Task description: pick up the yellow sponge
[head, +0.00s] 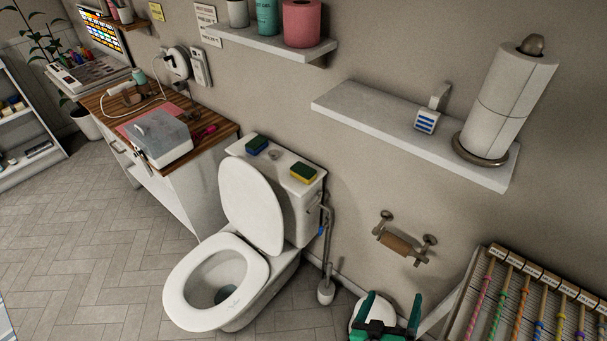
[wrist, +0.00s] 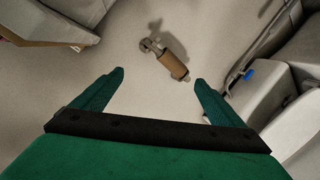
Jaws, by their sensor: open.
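The yellow sponge (head: 303,173), with a dark green layer, lies on the right end of the white toilet tank lid (head: 279,161) in the head view. A second sponge (head: 257,144), blue and dark green, lies on the lid's left end. My gripper (head: 391,307) is at the bottom of the head view, lower and to the right of the toilet. Its green fingers are spread and empty; they also show in the wrist view (wrist: 158,80). The wrist view shows no sponge.
A toilet-roll holder with a bare cardboard tube (head: 397,243) is on the wall; it shows between my fingers (wrist: 173,66). A wall shelf (head: 380,118) carries a paper-towel roll (head: 506,100). A toilet brush (head: 326,286) stands beside the toilet (head: 215,280). A rack (head: 535,300) stands at right.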

